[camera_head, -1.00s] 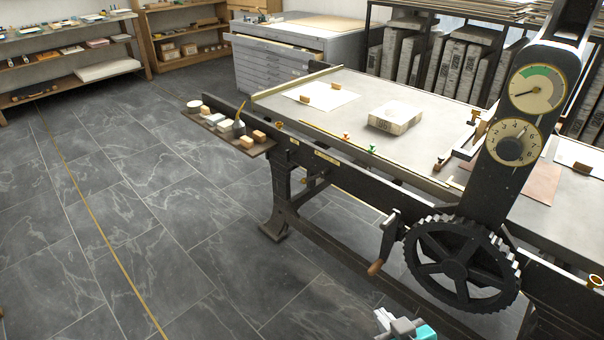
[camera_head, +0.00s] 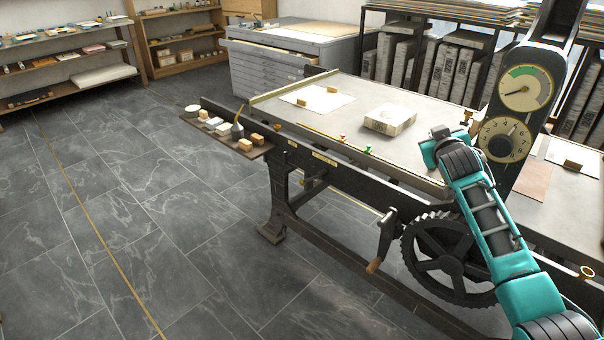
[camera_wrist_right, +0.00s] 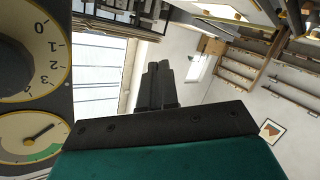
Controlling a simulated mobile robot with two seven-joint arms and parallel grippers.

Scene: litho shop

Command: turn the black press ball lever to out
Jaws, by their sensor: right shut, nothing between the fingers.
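The black press (camera_head: 388,216) fills the right of the head view, with a dark upright carrying two dials. I cannot make out the ball lever now; my right arm covers the press edge left of the upright. My right gripper (camera_head: 440,132) is there, over the near edge of the bed, its fingers hard to see in the head view. In the right wrist view the two dark fingers (camera_wrist_right: 158,72) are together and empty, with nothing touching them. The numbered dial (camera_head: 505,138) and the gauge dial (camera_head: 526,89) sit right of the gripper. My left gripper is out of view.
A crank handle with a wooden grip (camera_head: 374,266) and a toothed wheel (camera_head: 428,262) stand below my right arm. A pale stone block (camera_head: 390,119) lies on the press bed. A small side shelf (camera_head: 190,121) holds several items. The floor at left is clear.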

